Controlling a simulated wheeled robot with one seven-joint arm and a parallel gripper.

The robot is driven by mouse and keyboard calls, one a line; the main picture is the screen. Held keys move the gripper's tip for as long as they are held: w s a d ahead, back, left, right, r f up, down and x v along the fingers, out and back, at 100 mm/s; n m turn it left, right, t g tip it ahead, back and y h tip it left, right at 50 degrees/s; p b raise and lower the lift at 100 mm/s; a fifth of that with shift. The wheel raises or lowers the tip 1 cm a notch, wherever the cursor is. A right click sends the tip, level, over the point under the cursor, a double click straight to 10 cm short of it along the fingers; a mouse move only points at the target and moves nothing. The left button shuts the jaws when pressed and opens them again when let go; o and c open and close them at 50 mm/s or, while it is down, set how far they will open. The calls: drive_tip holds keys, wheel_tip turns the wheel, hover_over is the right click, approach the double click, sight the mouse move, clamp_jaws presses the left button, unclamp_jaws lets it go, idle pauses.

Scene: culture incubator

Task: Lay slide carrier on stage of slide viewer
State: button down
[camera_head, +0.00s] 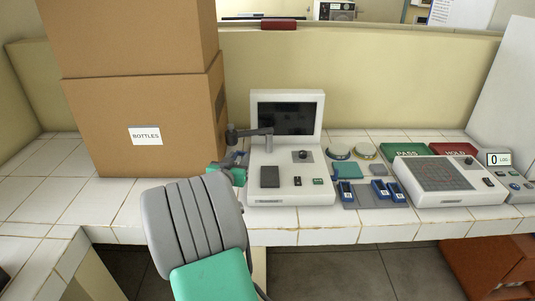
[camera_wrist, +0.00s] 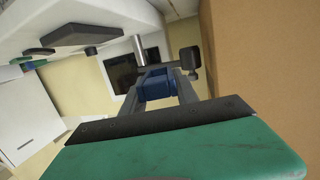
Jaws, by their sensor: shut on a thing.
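The slide viewer (camera_head: 291,187) stands on the tiled counter, a white body with an upright dark screen (camera_head: 286,118). Its stage (camera_head: 270,177) is a dark flat plate at the left front of the body, with nothing visible on it. In the wrist view, my gripper (camera_wrist: 157,82) is shut on a blue slide carrier (camera_wrist: 152,86), held out ahead of the green palm. The viewer's screen (camera_wrist: 125,70) shows beyond it.
Cardboard boxes (camera_head: 146,110) stand close left of my gripper. Right of the viewer are several blue carriers (camera_head: 380,190) on a grey mat, round dishes (camera_head: 338,152), green and red trays (camera_head: 404,149), and a white device with a grid (camera_head: 443,177). Bare tiles run along the counter's front.

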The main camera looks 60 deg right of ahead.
sight(270, 175)
drive_tip(key=s+d+g, duration=0.1)
drive_tip(key=s+d, duration=0.1)
drive_tip(key=s+d+m+g, duration=0.1)
drive_tip(key=s+d, duration=0.1)
drive_tip(key=s, duration=0.1)
drive_tip(key=s+d+r+m, duration=0.1)
drive_tip(key=s+d, duration=0.1)
drive_tip(key=s, duration=0.1)
drive_tip(key=shift+s+d+g, duration=0.15)
drive_tip(key=shift+d+g, duration=0.15)
drive_tip(key=shift+g, duration=0.1)
drive_tip(key=shift+f+b, duration=1.55)
drive_tip(key=shift+f, duration=1.75)
drive_tip(key=shift+f+b, duration=0.65)
drive_tip(key=shift+b, duration=0.1)
drive_tip(key=c, duration=0.9)
unclamp_jaws()
drive_tip(key=shift+o, duration=0.2)
drive_tip(key=shift+a, duration=0.1)
